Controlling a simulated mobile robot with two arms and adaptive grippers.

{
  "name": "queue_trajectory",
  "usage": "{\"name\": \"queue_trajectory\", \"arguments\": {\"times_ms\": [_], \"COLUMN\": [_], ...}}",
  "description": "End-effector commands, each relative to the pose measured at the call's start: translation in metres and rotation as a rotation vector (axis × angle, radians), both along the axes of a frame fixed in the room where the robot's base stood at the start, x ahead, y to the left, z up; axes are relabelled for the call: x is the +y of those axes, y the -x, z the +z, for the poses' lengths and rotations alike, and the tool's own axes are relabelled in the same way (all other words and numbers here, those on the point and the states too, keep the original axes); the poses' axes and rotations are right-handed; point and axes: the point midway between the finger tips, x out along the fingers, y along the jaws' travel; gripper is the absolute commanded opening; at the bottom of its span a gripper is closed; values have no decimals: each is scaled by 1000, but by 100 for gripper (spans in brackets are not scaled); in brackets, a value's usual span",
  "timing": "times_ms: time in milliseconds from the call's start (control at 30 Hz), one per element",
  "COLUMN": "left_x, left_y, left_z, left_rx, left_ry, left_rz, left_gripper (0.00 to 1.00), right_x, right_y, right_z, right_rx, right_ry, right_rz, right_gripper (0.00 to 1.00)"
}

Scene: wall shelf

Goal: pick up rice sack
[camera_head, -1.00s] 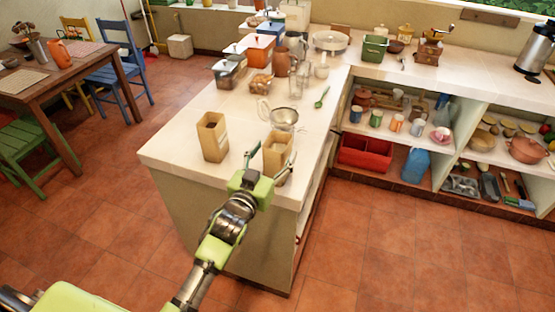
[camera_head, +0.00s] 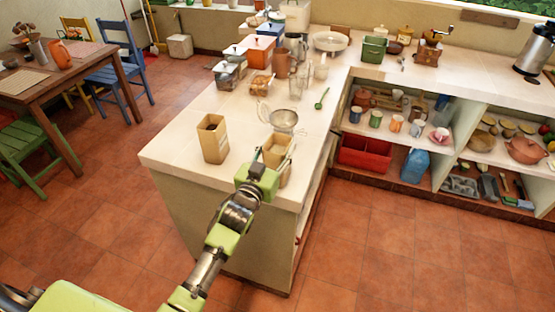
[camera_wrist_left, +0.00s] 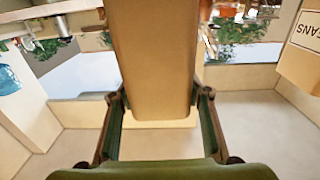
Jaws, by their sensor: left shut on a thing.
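A tan, open-topped box-like sack (camera_head: 279,146), which I take to be the rice sack, is upright near the front right corner of the white counter (camera_head: 185,145). My left gripper (camera_head: 270,162) is shut on it, one finger on each side. In the left wrist view, the sack's plain tan face (camera_wrist_left: 153,55) fills the middle between the green fingers (camera_wrist_left: 160,100). I cannot tell whether its bottom touches the counter. A similar tan sack (camera_head: 214,145) stands to its left; its label in the wrist view (camera_wrist_left: 305,55) reads "EANS". My right gripper is out of view.
A metal strainer (camera_head: 284,118) lies just behind the held sack, with a green spoon (camera_head: 322,98) beyond. Jars, pots and canisters crowd the counter's back. Open shelves (camera_head: 400,130) are at right. Counter left of the second sack is clear.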

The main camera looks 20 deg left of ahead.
Motion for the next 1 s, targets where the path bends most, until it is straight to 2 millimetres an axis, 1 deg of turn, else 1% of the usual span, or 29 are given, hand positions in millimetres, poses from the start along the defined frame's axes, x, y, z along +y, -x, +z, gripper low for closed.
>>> {"name": "queue_trajectory", "arguments": {"times_ms": [167,267,367,433,567,767,900,1000], "left_x": [0,0,0,0,-2,-7,-11,-13], "left_y": [0,-1,0,0,20,53,83,101], "left_z": [4,10,20,33,55,95,104,113], "left_rx": [-4,-6,-9,-11,-9,-8,-5,-5], "left_ry": [-1,-2,-2,-2,0,0,1,1], "left_rz": [0,-1,-1,-1,-1,-1,-1,-1], "left_gripper": [0,0,0,0,0,0,0,0], "right_x": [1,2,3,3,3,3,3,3], "right_y": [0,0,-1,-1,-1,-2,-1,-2], "right_z": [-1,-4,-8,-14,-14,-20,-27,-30], "right_rx": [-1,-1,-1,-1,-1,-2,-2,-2], "right_ry": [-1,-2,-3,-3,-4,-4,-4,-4], "right_rz": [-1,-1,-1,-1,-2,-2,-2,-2], "right_gripper": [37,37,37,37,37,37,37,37]}}
